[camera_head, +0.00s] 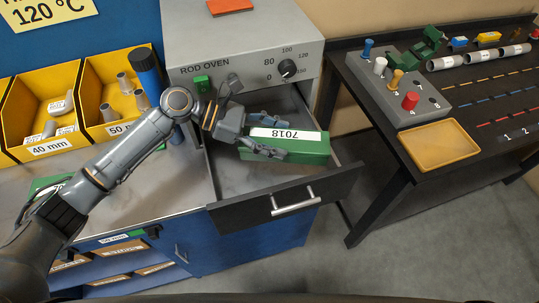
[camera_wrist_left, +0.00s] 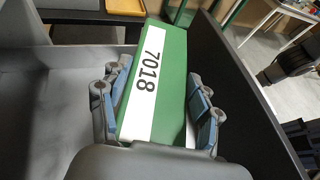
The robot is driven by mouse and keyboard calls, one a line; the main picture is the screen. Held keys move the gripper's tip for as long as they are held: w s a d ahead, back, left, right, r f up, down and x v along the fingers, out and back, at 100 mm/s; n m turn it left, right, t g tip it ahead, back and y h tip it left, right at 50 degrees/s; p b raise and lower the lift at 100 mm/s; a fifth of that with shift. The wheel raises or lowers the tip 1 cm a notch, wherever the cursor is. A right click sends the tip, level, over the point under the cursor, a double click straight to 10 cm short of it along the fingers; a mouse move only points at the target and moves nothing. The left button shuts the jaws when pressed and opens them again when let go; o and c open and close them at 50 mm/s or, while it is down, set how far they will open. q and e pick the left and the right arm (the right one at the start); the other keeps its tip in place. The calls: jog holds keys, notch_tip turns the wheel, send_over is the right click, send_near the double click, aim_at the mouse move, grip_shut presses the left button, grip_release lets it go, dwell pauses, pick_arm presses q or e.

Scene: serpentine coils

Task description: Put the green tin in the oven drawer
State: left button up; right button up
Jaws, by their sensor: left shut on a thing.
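The green tin (camera_head: 312,148) is a long box with a white label reading 7018. My left gripper (camera_head: 265,137) is shut on it near one end, with a finger along each long side. The left wrist view also shows the tin (camera_wrist_left: 172,100) between the two fingers (camera_wrist_left: 158,108). The oven drawer (camera_head: 340,188) is pulled out below the grey rod oven (camera_head: 240,52), and the tin is within its outline. I cannot tell whether the tin touches the drawer floor. My right gripper is not in view.
Yellow bins (camera_head: 42,148) with parts stand left of the oven, beside a blue cylinder (camera_head: 145,72). A dark table (camera_head: 480,120) to the right holds a grey peg block (camera_head: 395,92) and a yellow tray (camera_head: 440,145). Floor shows between drawer and table.

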pick_arm(q)
notch_tip(320, 180, down, 8)
jog(key=shift+r+p, duration=0.15)
jog(key=shift+p, duration=0.35)
jog(key=o, duration=1.8)
jog(key=shift+s, duration=0.1)
jog(key=shift+a, duration=0.1)
jog(key=shift+a, duration=0.35)
jog(key=b+v, duration=0.3)
jog(key=v, duration=0.7)
jog(key=shift+a+r+b, duration=0.15)
jog(key=shift+b, duration=0.2)
jog(key=shift+a+r, duration=0.25)
jog(key=shift+a, duration=0.05)
